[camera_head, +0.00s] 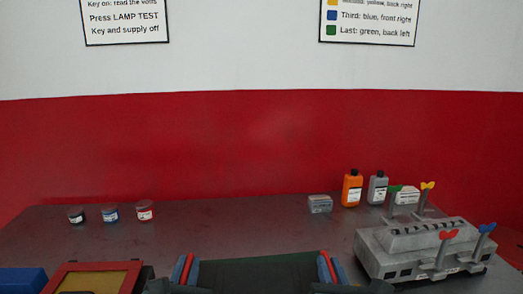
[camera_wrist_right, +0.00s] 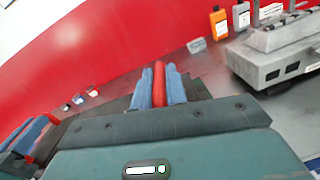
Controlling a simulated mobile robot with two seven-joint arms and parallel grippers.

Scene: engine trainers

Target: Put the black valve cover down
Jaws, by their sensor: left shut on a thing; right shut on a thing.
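The black valve cover (camera_head: 257,272) is a dark, flat-looking piece at the bottom centre of the head view, cut off by the lower edge. My left gripper (camera_head: 185,268) is shut on a red grip at its left end. My right gripper (camera_head: 328,267) is shut on a red grip at its right end. In the right wrist view, the blue fingers of my right gripper (camera_wrist_right: 158,88) close around the red grip, with part of the dark cover (camera_wrist_right: 115,106) beyond. The cover's underside is hidden, so I cannot tell whether it touches the table.
A grey engine block (camera_head: 420,250) with red, blue, yellow and green wing handles stands at the right. Orange (camera_head: 352,188) and grey (camera_head: 377,188) bottles and a small box (camera_head: 320,204) are behind. Three small jars (camera_head: 111,214) and a red-framed tray (camera_head: 72,266) are left. The middle table (camera_head: 230,225) is clear.

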